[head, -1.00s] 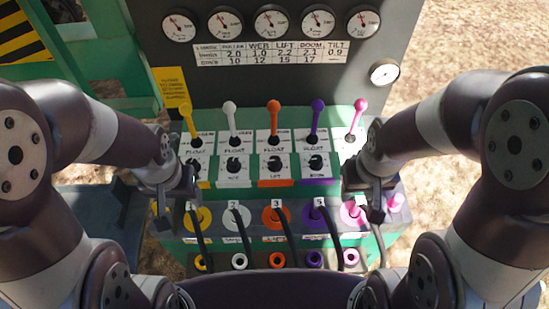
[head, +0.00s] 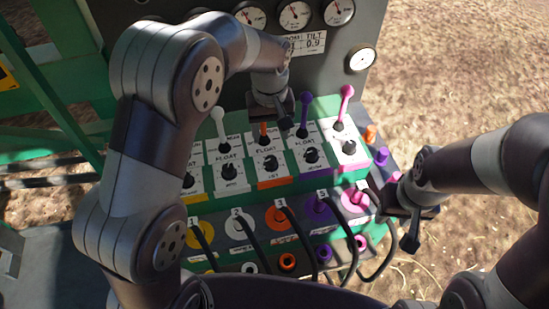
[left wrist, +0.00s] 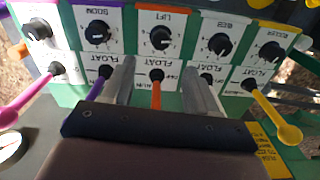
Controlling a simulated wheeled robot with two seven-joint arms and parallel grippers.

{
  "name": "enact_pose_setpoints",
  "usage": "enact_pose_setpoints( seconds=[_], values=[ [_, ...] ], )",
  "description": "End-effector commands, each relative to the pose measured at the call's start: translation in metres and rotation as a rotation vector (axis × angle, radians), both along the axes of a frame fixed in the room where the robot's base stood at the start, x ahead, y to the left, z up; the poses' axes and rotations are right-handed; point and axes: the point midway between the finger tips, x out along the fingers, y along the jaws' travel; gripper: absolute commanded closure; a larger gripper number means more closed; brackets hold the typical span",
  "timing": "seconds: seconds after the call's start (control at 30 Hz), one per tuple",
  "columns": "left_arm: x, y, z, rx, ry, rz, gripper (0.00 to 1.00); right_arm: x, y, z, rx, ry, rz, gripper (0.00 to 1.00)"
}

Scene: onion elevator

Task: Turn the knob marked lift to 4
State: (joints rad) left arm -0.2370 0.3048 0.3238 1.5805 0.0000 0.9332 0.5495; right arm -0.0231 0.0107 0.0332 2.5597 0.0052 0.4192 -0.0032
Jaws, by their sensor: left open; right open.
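The lift knob (head: 270,165) is a black dial on a white plate above an orange strip. In the left wrist view the lift knob (left wrist: 160,38) appears upside down under the word LIFT; I cannot read its setting for sure. My left gripper (head: 284,112) is open above the panel, near the orange lever. In the left wrist view the orange lever (left wrist: 157,92) shows between the spread fingers of my left gripper (left wrist: 157,75), with the knob beyond them. My right gripper (head: 404,215) is open and empty beside the panel's right end.
Neighbouring knobs (left wrist: 98,31) and (left wrist: 220,43) flank the lift knob closely. A purple lever (head: 305,112), a white lever (head: 218,122) and a pink lever (head: 343,103) stand up from the panel. Coloured hose couplings (head: 278,219) with black hoses lie below. Gauges (head: 295,14) are above.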

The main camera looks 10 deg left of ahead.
Motion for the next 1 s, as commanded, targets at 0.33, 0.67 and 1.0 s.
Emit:
enact_pose_setpoints(
  seconds=[0.33, 0.67, 1.0],
  values=[
    [-0.001, 0.0, -0.083, 0.0, 0.002, -0.002, 0.42, 0.0, 0.0, 0.011, 0.0, 0.0, 0.0, 0.57],
    [0.0, 0.0, -0.103, -0.001, -0.001, -0.003, 0.42, 0.0, 0.0, 0.012, 0.0, 0.001, 0.0, 0.57],
    [0.0, 0.0, -0.103, 0.0, -0.001, -0.003, 0.98, 0.0, 0.0, 0.012, 0.0, 0.001, 0.0, 0.57]
  ],
)
